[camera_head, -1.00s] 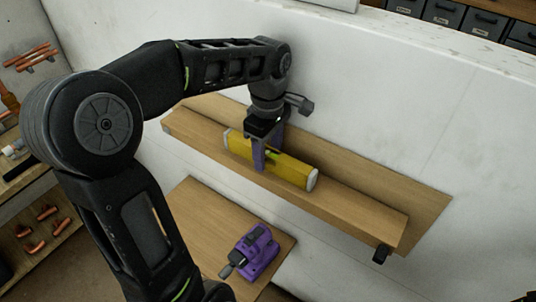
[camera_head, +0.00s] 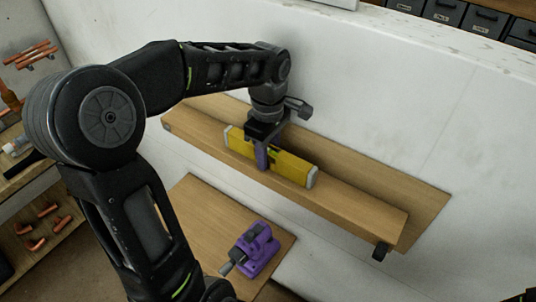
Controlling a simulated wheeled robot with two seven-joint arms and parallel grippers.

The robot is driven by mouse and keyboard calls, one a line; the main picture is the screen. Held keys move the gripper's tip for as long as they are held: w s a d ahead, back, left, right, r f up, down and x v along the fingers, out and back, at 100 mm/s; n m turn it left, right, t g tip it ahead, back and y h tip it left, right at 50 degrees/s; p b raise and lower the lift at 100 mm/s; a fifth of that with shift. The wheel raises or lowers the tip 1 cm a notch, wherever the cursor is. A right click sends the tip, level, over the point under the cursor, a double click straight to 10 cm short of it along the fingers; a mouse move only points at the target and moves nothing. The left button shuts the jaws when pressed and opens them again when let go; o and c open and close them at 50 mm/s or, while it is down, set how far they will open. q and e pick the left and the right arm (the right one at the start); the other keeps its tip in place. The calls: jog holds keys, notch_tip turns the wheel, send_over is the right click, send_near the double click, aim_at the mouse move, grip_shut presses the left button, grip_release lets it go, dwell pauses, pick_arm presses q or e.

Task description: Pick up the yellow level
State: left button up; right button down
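The yellow level (camera_head: 293,168) has pale end caps and lies lengthwise on a wooden wall shelf (camera_head: 350,212). My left gripper (camera_head: 264,158) reaches down over its middle from above. The gripper looks shut on the level, which still appears to be at the shelf surface. My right gripper is not in view.
The white wall (camera_head: 400,120) stands close behind the shelf. Copper-coloured fittings (camera_head: 36,243) lie on shelving at left. Dark drawers (camera_head: 484,22) stand at top right.

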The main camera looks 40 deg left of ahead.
pick_arm(q)
grip_shut()
dwell(0.6)
jog(key=shift+s+r+b, duration=0.15)
jog(key=shift+r+b, duration=0.15)
jog(key=shift+b, duration=0.15)
jog(key=r, duration=0.4)
jog(key=r+b, duration=0.1)
jog(key=r, duration=0.1)
jog(key=shift+s+r, duration=0.25)
jog(key=shift+r, duration=0.05)
jog(key=s+p, duration=0.2)
jog(key=s, duration=1.7)
jog(key=shift+d, duration=0.2)
jog(key=shift+s+f, duration=0.1)
